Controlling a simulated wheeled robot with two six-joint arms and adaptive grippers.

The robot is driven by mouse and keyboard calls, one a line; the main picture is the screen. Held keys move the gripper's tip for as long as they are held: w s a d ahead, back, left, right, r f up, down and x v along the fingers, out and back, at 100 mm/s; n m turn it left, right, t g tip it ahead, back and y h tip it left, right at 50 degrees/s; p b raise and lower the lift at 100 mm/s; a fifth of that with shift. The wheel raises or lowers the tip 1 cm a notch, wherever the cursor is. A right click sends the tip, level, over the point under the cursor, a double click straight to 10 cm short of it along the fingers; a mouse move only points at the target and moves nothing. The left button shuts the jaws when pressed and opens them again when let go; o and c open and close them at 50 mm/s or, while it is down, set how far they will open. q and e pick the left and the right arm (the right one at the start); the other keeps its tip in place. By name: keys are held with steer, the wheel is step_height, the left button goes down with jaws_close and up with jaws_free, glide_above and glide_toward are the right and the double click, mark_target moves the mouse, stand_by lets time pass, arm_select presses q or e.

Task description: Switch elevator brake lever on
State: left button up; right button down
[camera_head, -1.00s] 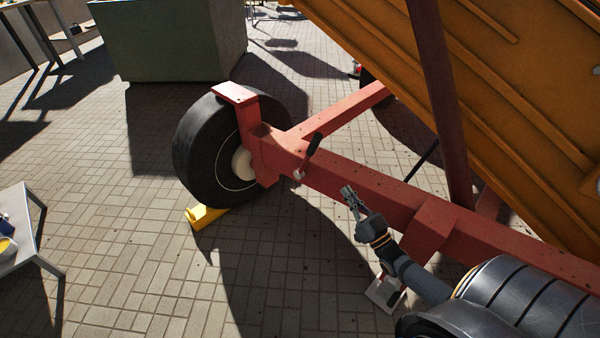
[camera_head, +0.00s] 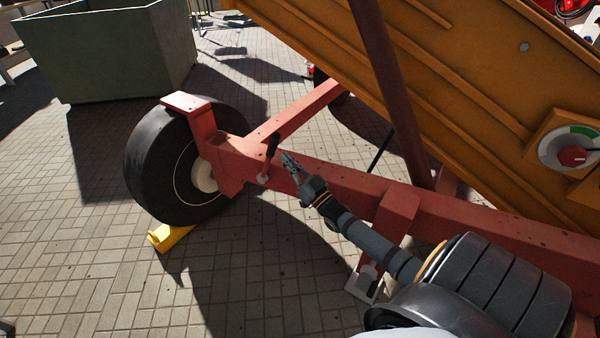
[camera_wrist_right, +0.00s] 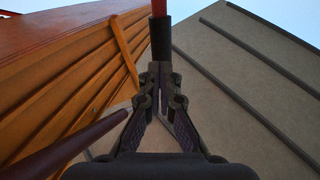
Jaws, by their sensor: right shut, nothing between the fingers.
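The brake lever (camera_head: 272,145) has a black handle and a pale lower end. It stands tilted on the red frame (camera_head: 330,182) of the elevator, beside the black wheel. My right gripper (camera_head: 286,158) is just right of the handle, shut and empty, pointing up and left. In the right wrist view the gripper's fingers (camera_wrist_right: 160,72) meet at the tips. A dark upright bar with a red upper end (camera_wrist_right: 160,38) shows straight beyond them; I cannot tell if they touch. My left gripper is not in view.
The wheel (camera_head: 150,165) rests by a yellow chock (camera_head: 168,238). The orange elevator body (camera_head: 460,90) and a dark red post (camera_head: 392,90) rise on the right. A green container (camera_head: 110,55) stands at the back left. Paving at front left is clear.

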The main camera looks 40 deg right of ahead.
steer(key=shift+x, duration=1.2)
steer(key=shift+r, duration=0.1)
